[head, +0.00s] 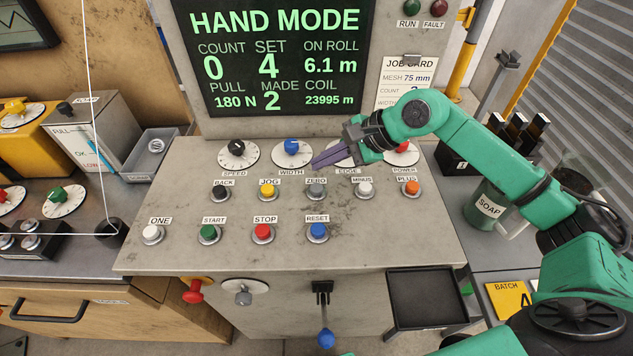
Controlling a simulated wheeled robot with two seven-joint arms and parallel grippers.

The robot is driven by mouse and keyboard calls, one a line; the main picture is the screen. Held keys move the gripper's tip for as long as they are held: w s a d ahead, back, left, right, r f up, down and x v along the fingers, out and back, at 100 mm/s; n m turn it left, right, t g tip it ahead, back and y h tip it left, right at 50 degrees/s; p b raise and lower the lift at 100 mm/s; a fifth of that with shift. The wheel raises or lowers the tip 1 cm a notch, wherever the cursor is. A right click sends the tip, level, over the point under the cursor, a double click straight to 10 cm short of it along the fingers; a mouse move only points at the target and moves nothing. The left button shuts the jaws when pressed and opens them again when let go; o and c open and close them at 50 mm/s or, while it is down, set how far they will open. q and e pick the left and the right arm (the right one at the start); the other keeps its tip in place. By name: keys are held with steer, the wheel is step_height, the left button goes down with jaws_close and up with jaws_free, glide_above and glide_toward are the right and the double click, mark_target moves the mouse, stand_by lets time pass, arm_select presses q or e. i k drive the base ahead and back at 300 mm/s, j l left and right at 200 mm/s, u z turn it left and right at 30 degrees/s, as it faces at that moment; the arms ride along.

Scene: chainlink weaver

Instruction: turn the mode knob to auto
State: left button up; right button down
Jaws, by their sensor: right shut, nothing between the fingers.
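The screen (276,55) at the back of the console reads HAND MODE. No knob in view has a readable mode label. A grey knob (243,298) on a white dial sits on the console's front face, its marks too small to read. On the console top are a black speed knob (236,147), a blue width knob (291,146) and a red power knob (402,147), each on a white dial. My right gripper (314,166) is shut and empty above the console top, its fingers pointing left, partly hiding the edge dial. My left gripper is out of view.
Several push buttons, including reset (318,231) and stop (263,233), stand on the sloping console top (400,240). A red knob (193,292) and a blue-tipped lever (326,337) stick out in front. A black tray (427,298) is at the right.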

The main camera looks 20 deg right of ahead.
mark_target(243, 298)
steer(key=k+j, duration=0.2)
steer(key=k, duration=0.3)
steer(key=k+j, duration=0.2)
steer(key=k, duration=0.25)
steer(key=k+j, duration=0.2)
steer(key=k, duration=0.3)
